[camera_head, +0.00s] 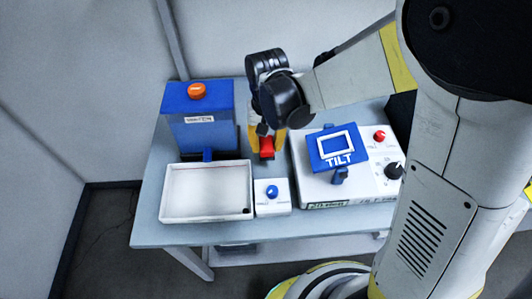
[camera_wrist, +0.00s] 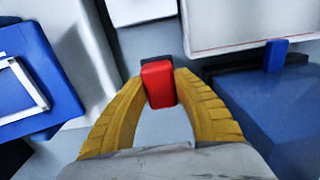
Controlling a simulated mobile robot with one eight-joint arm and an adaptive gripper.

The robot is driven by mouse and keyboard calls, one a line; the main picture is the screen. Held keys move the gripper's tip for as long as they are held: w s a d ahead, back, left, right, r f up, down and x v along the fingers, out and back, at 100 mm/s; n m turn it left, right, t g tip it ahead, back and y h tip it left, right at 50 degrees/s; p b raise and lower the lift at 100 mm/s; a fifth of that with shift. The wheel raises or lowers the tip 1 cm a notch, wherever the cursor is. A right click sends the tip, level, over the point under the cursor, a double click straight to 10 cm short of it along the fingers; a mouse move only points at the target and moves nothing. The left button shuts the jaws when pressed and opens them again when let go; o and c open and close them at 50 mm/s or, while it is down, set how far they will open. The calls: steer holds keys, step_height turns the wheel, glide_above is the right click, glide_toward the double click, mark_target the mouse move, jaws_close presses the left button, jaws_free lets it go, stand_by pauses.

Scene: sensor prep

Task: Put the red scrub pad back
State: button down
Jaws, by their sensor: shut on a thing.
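The red scrub pad (camera_head: 267,147) is between the yellow fingers of my gripper (camera_head: 266,141). In the wrist view the red pad (camera_wrist: 158,84) sits between the two fingertips of my gripper (camera_wrist: 159,88), which are shut on it from both sides. A dark piece shows just behind the pad there. In the camera_head view the gripper points down between the blue box and the white TILT device. I cannot tell whether the pad touches the table.
A blue box (camera_head: 203,142) with an orange button stands at left. A white tray (camera_head: 166,193) is in front of it. A small white box with a blue knob (camera_head: 272,191) sits beside the tray. The white device (camera_head: 310,187) carries a blue TILT panel (camera_head: 338,153).

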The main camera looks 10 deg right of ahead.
mark_target(267, 154)
steer(key=shift+f+b, duration=0.8)
steer(key=shift+f, duration=1.35)
steer(key=shift+f, duration=0.1)
steer(key=c, duration=1.1)
jaws_free()
steer(key=shift+o, duration=0.2)
step_height(267, 154, up, 12)
steer(key=p, duration=0.4)
steer(key=shift+d+r+p, duration=0.1)
steer(key=shift+r+p, duration=0.15)
steer(key=shift+p, duration=0.05)
steer(key=s+d+r+t, duration=0.7)
steer(key=s+d+r, duration=0.2)
steer(key=d, duration=0.4)
steer(key=shift+s+d+r, duration=0.15)
steer(key=shift+s+r, duration=0.05)
steer(key=shift+s, duration=0.65)
